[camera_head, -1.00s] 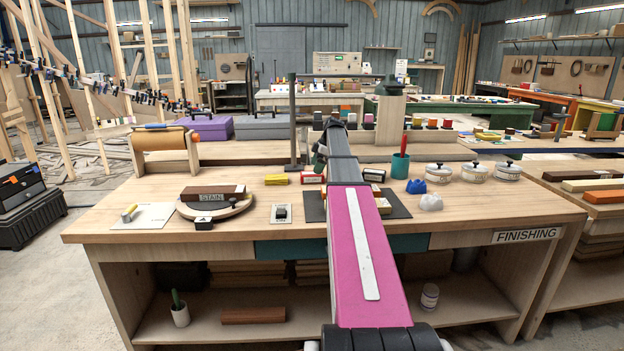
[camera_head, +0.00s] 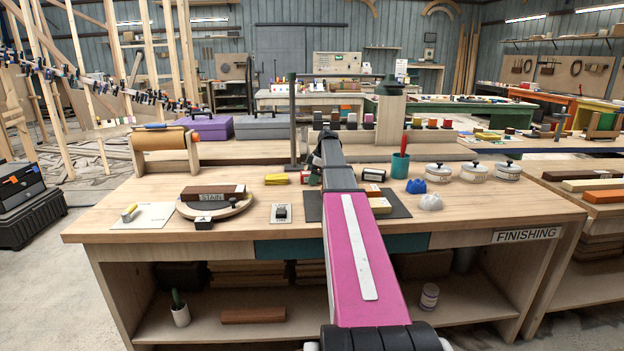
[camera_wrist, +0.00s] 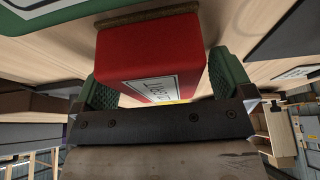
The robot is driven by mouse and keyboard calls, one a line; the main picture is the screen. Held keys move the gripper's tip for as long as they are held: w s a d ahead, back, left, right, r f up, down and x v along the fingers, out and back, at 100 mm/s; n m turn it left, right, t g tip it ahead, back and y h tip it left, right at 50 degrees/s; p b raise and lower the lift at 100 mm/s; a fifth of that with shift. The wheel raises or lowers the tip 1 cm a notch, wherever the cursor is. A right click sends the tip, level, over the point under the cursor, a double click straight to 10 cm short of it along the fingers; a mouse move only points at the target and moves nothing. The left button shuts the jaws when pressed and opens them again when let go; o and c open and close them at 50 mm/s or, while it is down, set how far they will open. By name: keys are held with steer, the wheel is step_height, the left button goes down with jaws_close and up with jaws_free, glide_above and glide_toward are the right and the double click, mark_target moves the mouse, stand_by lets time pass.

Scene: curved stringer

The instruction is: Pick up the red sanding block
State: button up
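The red sanding block (camera_head: 308,177), with a white label on its side, sits on the workbench left of my arm in the head view. My arm hides its right part. In the wrist view the red block (camera_wrist: 150,65) fills the upper middle, with a brown strip along its top edge in the picture. My gripper (camera_wrist: 165,85) has its green fingers apart, one on each side of the block. Light wood shows near the left finger; whether either finger touches the block is unclear. In the head view my gripper (camera_head: 321,160) is mostly hidden behind my arm.
A yellow block (camera_head: 276,179) lies left of the red one, and a dark labelled block (camera_head: 374,175) lies to the right. A dark mat (camera_head: 397,211) is under my arm. A teal cup (camera_head: 400,166) and an upright post (camera_head: 293,120) stand nearby.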

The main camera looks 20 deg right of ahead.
mark_target(309, 173)
steer(key=c, duration=1)
steer(key=shift+r, duration=0.6)
step_height(309, 173, up, 3)
steer(key=shift+f, duration=0.1)
steer(key=s+a+r, duration=0.1)
steer(key=a+r, duration=0.1)
steer(key=a, duration=0.1)
steer(key=s+a+r, duration=0.2)
steer(key=a, duration=0.2)
steer(key=s+a+r, duration=0.2)
steer(key=a+r, duration=0.1)
steer(key=shift+s+a, duration=0.15)
steer(key=shift+s, duration=0.05)
steer(key=o, duration=0.4)
steer(key=shift+c, duration=0.9)
steer(key=shift+s, duration=0.1)
